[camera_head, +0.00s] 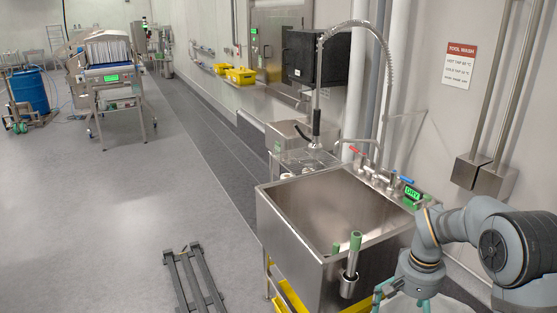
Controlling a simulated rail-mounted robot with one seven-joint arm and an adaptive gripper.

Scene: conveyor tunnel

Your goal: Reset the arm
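My arm (480,237) comes in from the right edge and bends over the right front side of the steel sink. My gripper (403,300) hangs down at the bottom edge of the view, in front of the sink's right side. Its teal finger parts show, but the tips are cut off by the frame, so its opening cannot be judged. I see nothing held in the visible part.
The steel sink (292,232) has taps and a spray hose (385,62) behind it. A green-handled tool (353,252) stands in a holder at its front. A dark floor frame (193,280) lies left. Wall pipes (505,100) run down at right. Open floor lies left.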

